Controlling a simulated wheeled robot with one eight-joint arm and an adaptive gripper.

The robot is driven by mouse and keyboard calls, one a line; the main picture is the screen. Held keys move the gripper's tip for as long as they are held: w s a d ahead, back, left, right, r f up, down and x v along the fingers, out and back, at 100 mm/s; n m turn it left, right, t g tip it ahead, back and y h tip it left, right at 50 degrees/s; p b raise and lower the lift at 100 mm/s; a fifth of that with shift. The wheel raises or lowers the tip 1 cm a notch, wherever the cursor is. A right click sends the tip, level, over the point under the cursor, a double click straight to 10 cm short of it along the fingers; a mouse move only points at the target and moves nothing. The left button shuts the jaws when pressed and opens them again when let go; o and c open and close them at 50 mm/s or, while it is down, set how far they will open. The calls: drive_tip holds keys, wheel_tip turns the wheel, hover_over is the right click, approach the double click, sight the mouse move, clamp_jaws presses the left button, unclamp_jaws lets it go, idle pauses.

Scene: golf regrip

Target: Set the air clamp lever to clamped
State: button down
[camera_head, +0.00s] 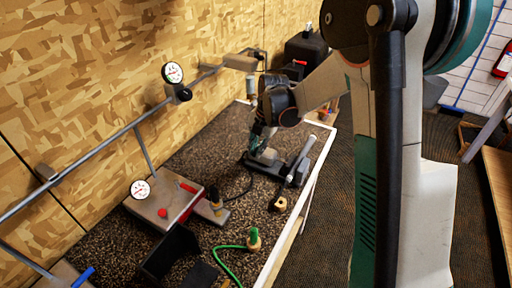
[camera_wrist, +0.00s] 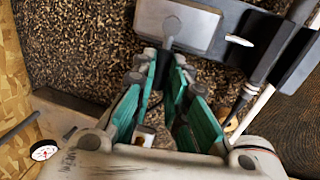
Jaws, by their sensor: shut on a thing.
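My gripper (camera_wrist: 165,70), with green-lined fingers, reaches down over the dark speckled bench top. In the wrist view its fingertips close around a thin dark lever (camera_wrist: 171,29) that stands against a grey metal block (camera_wrist: 200,26). In the head view my gripper (camera_head: 262,138) is just above the same grey block (camera_head: 266,157), at the bench's right side. The fingers hide most of the lever, and I cannot tell which setting it is at.
A black bin (camera_head: 168,252), a green hose (camera_head: 228,247) and small brass-coloured pieces (camera_head: 280,204) lie nearer. A dark rod (camera_wrist: 278,50) runs close on the right in the wrist view.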

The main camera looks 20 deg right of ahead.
idle(0.4)
drive_tip(key=c, duration=1.6)
unclamp_jaws()
drive_tip(key=shift+r, duration=0.1)
drive_tip(key=r, duration=0.4)
drive_tip(key=s+d+r, duration=0.1)
drive_tip(key=r, duration=0.6)
drive_tip(key=shift+s+d+r, duration=0.3)
drive_tip(key=shift+d+r, duration=0.05)
drive_tip(key=shift+d, duration=0.05)
